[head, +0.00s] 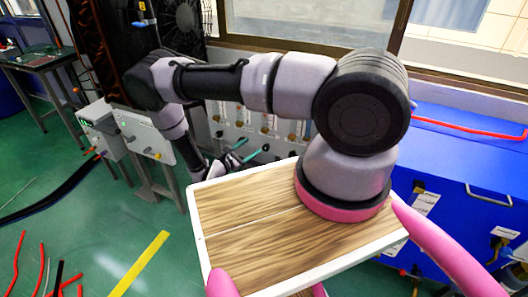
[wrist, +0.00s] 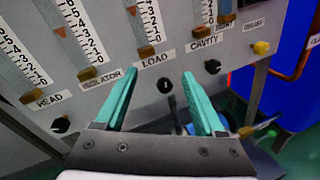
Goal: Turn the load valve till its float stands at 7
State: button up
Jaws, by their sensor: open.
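The load valve (wrist: 165,86) is a small black knob on the grey panel, just below the LOAD label (wrist: 155,57) in the wrist view. Above it is the load flow tube, with a numbered scale and an orange-red float (wrist: 134,8) near the top edge of the picture; its exact reading is too small to tell. My gripper (wrist: 160,73) has its teal fingers apart, one on each side of the load knob in the picture. Whether they touch it or stop short of it I cannot tell. In the head view my gripper (head: 245,150) is in front of the panel.
A yellow knob (wrist: 261,48) is at the right. A blue cabinet (head: 455,165) stands right of the panel. Hoses lie on the green floor at the left.

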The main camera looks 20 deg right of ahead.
aim_at(265, 149)
notch_tip(265, 149, down, 8)
jog(key=s+d+n+t+y, duration=0.1)
jog(key=s+n+t+y, duration=0.1)
jog(key=n+t, duration=0.25)
jog(key=shift+n, duration=0.25)
jog(key=x, duration=1)
jog(key=shift+d+f, duration=0.2)
jog(key=shift+f, duration=0.1)
grip_shut()
